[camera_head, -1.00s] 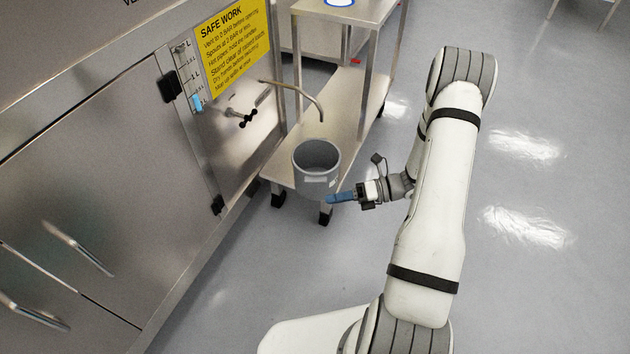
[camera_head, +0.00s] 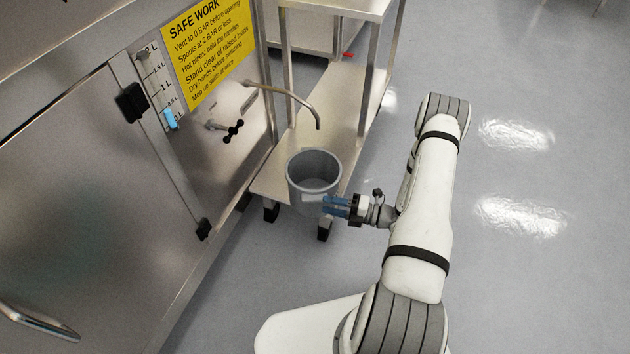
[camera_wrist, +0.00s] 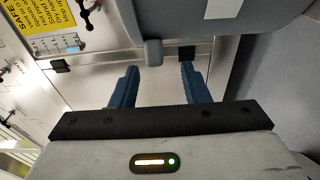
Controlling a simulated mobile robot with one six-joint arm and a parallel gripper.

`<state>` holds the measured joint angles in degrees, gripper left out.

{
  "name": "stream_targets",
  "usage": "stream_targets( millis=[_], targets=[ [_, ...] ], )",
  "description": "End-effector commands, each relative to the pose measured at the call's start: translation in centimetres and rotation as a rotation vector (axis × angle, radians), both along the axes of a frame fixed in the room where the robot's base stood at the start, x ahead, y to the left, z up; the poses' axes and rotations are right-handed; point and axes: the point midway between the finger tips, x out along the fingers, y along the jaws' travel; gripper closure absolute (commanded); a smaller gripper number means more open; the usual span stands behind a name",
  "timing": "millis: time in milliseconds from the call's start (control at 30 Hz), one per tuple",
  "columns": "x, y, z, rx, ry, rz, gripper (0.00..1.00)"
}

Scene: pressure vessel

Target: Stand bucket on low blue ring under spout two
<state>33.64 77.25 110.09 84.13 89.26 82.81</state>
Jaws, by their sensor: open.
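The grey bucket (camera_head: 313,178) is upright at the near end of the cart's low shelf (camera_head: 343,133). A curved metal spout (camera_head: 290,94) ends just above and behind its rim in the picture. No low blue ring shows; I cannot tell whether one lies under the bucket. My gripper (camera_head: 326,205) is open at the bucket's near right side, its blue fingers apart. In the wrist view the bucket's grey wall (camera_wrist: 190,18) fills the top. A small grey tab (camera_wrist: 152,53) is just beyond and between the fingertips (camera_wrist: 160,69), with no visible grip on it.
A steel vessel wall (camera_head: 80,180) stands on the left, with a yellow sign (camera_head: 208,48), a level gauge (camera_head: 160,85) and a black-handled valve (camera_head: 233,130). The cart's upper shelf (camera_head: 345,8) is above the low one. The floor (camera_head: 530,290) at right is clear.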

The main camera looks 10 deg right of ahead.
Motion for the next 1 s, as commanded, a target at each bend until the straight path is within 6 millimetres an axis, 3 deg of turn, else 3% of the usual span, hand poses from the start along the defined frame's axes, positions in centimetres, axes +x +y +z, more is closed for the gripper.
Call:
stream_targets(
  millis=[500,800,1000],
  targets=[
    [3.1,4.8,0.2,-0.001,-0.001,-0.019,0.58],
    [3.4,5.0,0.4,-0.001,-0.002,-0.024,0.58],
    [3.4,5.0,0.4,-0.001,-0.002,-0.024,0.75]
  ],
)
